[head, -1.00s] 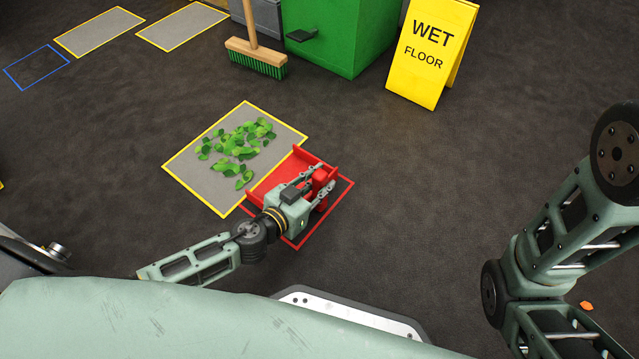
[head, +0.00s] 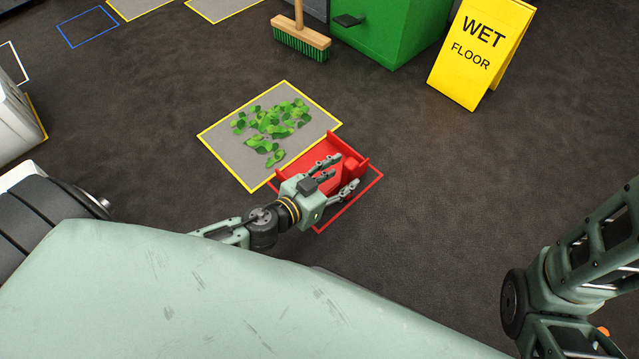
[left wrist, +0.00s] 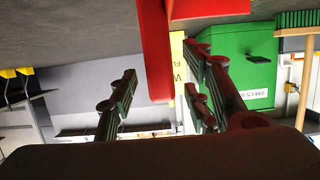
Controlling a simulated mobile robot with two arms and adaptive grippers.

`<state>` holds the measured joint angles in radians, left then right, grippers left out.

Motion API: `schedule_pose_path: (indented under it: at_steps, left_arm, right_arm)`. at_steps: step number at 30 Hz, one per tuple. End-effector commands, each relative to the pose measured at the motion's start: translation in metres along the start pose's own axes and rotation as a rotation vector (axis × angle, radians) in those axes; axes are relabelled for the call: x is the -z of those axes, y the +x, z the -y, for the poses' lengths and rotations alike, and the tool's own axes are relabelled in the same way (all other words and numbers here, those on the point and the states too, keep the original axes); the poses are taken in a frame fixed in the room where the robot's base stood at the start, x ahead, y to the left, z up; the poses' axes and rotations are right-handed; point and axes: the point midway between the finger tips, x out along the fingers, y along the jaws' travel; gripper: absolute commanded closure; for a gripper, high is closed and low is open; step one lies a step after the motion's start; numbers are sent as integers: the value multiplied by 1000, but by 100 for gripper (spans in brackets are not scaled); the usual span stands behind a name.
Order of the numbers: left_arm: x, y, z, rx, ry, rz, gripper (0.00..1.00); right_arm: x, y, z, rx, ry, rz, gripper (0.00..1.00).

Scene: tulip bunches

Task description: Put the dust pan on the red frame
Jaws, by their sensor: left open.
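The red dust pan (head: 318,151) lies on the floor inside the red frame (head: 350,205), a thin red outline beside the leaf mat. Its raised red handle (head: 351,167) stands near the frame's right side. My left gripper (head: 346,174) is open over the pan, its fingers apart near the handle and hiding part of the pan. In the left wrist view, which looks upside down, the red pan part (left wrist: 155,50) shows between and beyond the spread fingers (left wrist: 160,82). My right gripper is out of view; only its arm shows at the right.
A grey mat with a yellow border (head: 222,140) and green leaves (head: 270,125) adjoins the red frame. A broom (head: 300,40), a green bin (head: 385,35) and a yellow wet-floor sign (head: 478,55) stand at the back. Dark floor right of the frame is clear.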

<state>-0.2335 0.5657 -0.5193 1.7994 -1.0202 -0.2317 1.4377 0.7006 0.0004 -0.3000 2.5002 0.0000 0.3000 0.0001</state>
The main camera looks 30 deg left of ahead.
Motion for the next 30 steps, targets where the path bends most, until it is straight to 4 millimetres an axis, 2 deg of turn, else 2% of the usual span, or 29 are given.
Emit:
schedule_pose_path:
  at_steps: [1, 9, 15, 21, 27, 30]
  left_arm:
    - [0, -10, -1, 1, -5, 3, 56]
    - [0, -53, -1, 0, -3, 1, 56]
    - [0, -74, -1, 0, -4, -1, 56]
    - [0, -82, 0, 0, 0, -1, 56]
    - [1, -83, 0, 0, 1, -2, 56]
    - [12, -78, -1, -3, 3, -25, 56]
  right_arm:
    - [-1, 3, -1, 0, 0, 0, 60]
    - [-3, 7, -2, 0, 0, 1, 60]
    - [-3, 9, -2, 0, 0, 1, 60]
    - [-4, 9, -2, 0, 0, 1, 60]
    - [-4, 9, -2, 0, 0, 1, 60]
    - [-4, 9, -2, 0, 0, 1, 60]
